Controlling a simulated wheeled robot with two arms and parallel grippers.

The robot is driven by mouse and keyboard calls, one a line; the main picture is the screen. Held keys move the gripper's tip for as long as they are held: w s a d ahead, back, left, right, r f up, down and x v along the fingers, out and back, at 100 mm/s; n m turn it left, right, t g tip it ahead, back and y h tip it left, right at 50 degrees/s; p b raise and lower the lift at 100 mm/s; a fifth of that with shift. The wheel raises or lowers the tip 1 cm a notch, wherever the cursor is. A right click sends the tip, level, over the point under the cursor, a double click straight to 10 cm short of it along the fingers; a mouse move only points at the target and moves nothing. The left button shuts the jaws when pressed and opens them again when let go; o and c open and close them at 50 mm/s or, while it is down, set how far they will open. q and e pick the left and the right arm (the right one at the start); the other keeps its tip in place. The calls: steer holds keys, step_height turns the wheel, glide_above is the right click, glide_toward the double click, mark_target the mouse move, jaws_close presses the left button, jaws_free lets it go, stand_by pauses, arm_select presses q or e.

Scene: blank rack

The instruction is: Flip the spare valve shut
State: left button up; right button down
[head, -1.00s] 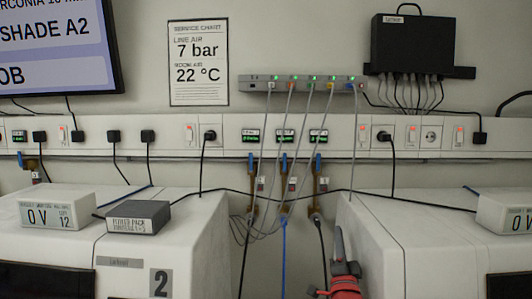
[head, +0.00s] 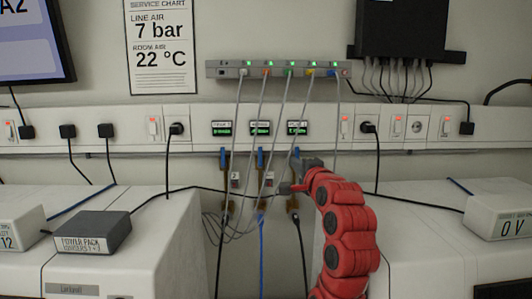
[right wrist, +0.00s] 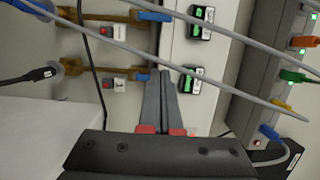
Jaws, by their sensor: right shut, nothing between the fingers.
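Three brass valves with blue handles hang below the wall rail: a left valve (head: 225,160), a middle valve (head: 261,160) and a right valve (head: 295,162). All three handles look upright, in line with their pipes. I cannot read which is the spare. Another blue handle (right wrist: 155,16) shows above. My left gripper is out of view.
Grey cables from a port strip (head: 280,69) hang across the valves, close to my right gripper. White machines stand left (head: 150,215) and right (head: 430,240), with a gap between. A dark power pack (head: 92,232) sits on the left one. Small displays (head: 297,128) sit above the valves.

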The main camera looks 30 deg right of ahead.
mark_target(260, 157)
steer(key=p+x, duration=0.5)
steer(key=x, duration=0.4)
steer(key=shift+w, duration=0.4)
steer(key=shift+w+a+p, duration=0.7)
steer(key=shift+a+p, duration=0.25)
steer(key=shift+p, duration=0.05)
steer(key=shift+w+a+p, duration=0.3)
steer(key=shift+a+p, duration=0.05)
steer(key=shift+a, duration=0.45)
steer(key=shift+f, duration=0.1)
